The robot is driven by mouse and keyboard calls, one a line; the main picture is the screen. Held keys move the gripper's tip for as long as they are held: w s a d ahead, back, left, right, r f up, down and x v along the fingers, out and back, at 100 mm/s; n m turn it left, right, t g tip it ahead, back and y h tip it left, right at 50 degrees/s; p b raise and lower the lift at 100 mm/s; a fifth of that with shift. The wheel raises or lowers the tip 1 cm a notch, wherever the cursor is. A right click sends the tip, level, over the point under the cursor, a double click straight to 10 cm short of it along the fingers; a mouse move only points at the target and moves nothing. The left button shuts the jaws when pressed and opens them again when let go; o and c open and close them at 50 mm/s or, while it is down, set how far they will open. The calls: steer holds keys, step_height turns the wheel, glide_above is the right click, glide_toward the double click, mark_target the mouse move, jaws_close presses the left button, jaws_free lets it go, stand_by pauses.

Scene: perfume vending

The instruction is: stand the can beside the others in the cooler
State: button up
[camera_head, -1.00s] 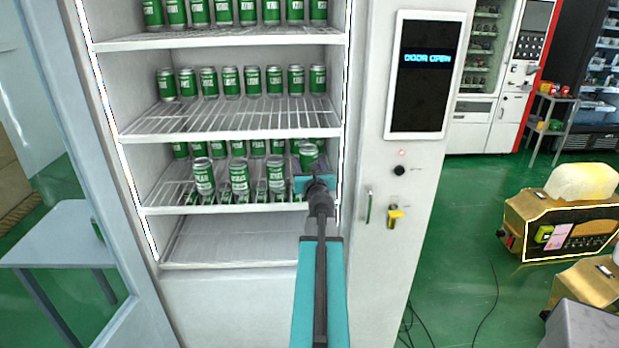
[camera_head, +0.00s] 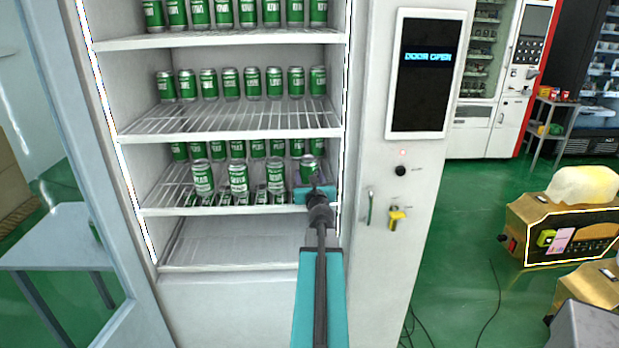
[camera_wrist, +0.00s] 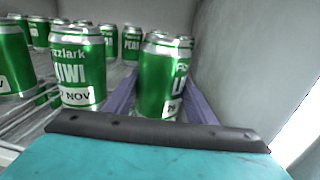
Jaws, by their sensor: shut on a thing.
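My gripper (camera_head: 313,184) reaches into the cooler (camera_head: 155,240) at the right end of its third shelf (camera_head: 165,210). It is shut on a green can (camera_head: 311,168), which stands upright at the front of that shelf. In the wrist view the held can (camera_wrist: 163,80) is between the two purple-grey fingers, close to the right wall. A KIWI can (camera_wrist: 77,70) stands just left of it, apart from it. In the head view, more green cans (camera_head: 239,178) stand to its left in the front row. Whether the held can's base touches the shelf is hidden.
The cooler's right wall (camera_wrist: 245,75) is close beside the right finger. More cans stand behind on the same shelf and on the upper shelves. The bottom shelf (camera_head: 230,245) is empty. The open glass door (camera_head: 95,190) is at the left.

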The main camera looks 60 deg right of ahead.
steer(key=shift+f, duration=0.1)
steer(key=o, duration=1.5)
steer(key=shift+c, duration=0.2)
